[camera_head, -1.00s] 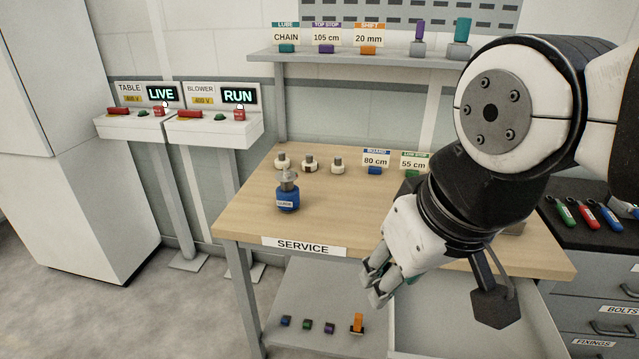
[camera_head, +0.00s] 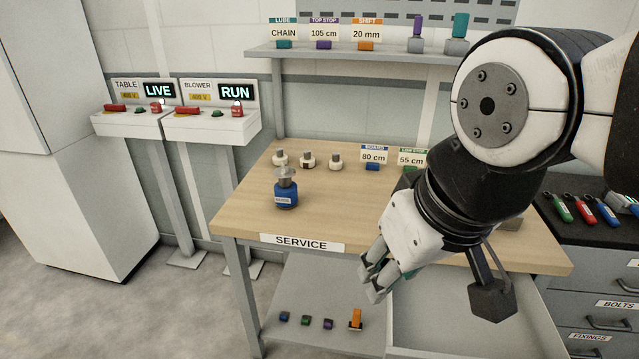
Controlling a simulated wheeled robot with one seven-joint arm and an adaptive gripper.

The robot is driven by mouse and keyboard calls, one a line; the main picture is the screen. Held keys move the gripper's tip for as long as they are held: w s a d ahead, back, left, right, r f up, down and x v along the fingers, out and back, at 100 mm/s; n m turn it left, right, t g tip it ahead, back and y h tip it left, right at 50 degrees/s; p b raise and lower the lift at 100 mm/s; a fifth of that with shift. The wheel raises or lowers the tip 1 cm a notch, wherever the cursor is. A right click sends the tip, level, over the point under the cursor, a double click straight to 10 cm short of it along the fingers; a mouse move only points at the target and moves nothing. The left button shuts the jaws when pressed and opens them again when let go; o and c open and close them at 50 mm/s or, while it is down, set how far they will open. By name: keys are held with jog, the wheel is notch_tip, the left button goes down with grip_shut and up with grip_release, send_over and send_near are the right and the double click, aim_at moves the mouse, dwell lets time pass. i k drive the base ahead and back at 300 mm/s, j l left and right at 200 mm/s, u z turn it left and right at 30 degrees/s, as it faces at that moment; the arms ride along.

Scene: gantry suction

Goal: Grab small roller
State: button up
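Three small cream pieces with dark metal tops stand in a row at the back left of the service table: a left one (camera_head: 280,159), a middle one (camera_head: 307,160) and a right one (camera_head: 335,161). They may be rollers, but I cannot tell which one is the small roller. My gripper (camera_head: 368,285) hangs in front of the table's front edge, pointing down and left, well apart from these pieces. Its two fingers look close together. A bit of green shows behind the wrist, and I cannot tell what it is.
A blue bottle (camera_head: 286,193) stands on the wooden table (camera_head: 240,212), left of my arm. Small coloured blocks and an orange piece (camera_head: 356,319) lie on the lower shelf (camera_head: 290,286). An upper shelf (camera_head: 380,54) holds labelled parts. Coloured-handled tools (camera_head: 583,208) lie at right.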

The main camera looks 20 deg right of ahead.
aim_at(335, 164)
jog(key=i+j+z, duration=0.35)
jog(key=i+j, duration=0.25)
jog(key=i, duration=0.15)
jog(key=i+j+z, duration=0.3)
jog(key=i+j, duration=0.4)
jog(key=j, duration=0.1)
